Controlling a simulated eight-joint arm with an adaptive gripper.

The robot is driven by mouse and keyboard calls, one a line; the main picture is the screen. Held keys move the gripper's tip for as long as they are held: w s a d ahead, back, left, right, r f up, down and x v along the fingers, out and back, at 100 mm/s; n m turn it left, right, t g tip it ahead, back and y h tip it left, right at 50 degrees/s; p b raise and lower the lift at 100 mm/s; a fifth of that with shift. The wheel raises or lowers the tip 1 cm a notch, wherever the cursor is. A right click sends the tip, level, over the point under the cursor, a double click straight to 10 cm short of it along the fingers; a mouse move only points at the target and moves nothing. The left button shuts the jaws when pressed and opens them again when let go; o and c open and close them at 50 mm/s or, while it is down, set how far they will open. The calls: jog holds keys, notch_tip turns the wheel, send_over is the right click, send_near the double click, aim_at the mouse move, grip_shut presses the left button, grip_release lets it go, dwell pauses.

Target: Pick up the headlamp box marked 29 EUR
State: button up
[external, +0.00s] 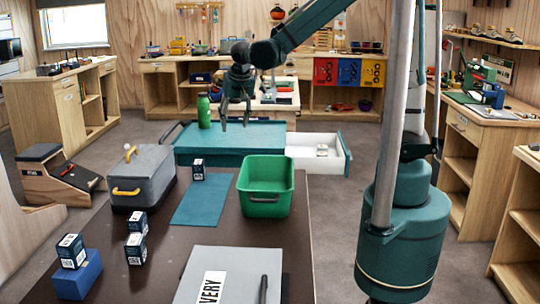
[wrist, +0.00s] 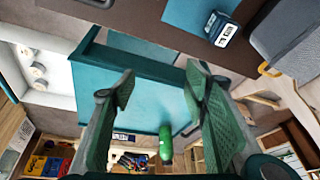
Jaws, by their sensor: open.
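Several small dark-blue and white boxes stand on the dark table; their prices are too small to read, so I cannot tell which is marked 29 EUR. One box (external: 198,169) stands at the far end of the blue mat (external: 200,203); a box on the mat (wrist: 221,28) also shows in the wrist view. Two boxes are stacked, an upper one (external: 136,221) and a lower one (external: 135,249). Another box (external: 71,250) sits on a blue block (external: 77,277). My gripper (external: 234,122) is open and empty, in the air beyond the table, around the teal chest; its fingers (wrist: 160,80) frame nothing held.
A green bin (external: 265,186) stands right of the mat, and a grey case with yellow handles (external: 142,178) left of it. A grey sign board (external: 230,279) lies in front. Beyond are a teal chest (external: 230,145) with an open white drawer (external: 303,158) and a green bottle (external: 204,111).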

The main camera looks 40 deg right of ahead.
jog(key=w+a+f+m+p, duration=0.1)
jog(key=w+a+f, duration=0.1)
jog(key=a, duration=0.2)
jog(key=w+a+f+p, duration=0.1)
jog(key=w+a+f, duration=0.1)
jog(key=a+f, duration=0.15)
jog(key=m+h, duration=0.1)
jog(key=m, duration=0.1)
send_over(198, 162)
jog(key=s, duration=0.2)
jog(key=f, duration=0.3)
jog(key=f+p, duration=0.1)
jog(key=f, duration=0.1)
jog(key=shift+w+a, duration=0.2)
jog(key=shift+a, duration=0.15)
jog(key=shift+a+f+h, duration=0.3)
jog(key=shift+a+f, duration=0.1)
jog(key=shift+x, duration=1.3)
jog(key=shift+f, duration=0.1)
jog(key=shift+s+b+x, duration=0.1)
jog(key=shift+b+x, duration=0.2)
jog(key=shift+x, duration=0.95)
jog(key=shift+s+b+x, duration=0.15)
jog(key=shift+b+x, duration=0.1)
jog(key=shift+x, duration=1)
jog(key=shift+f, duration=0.1)
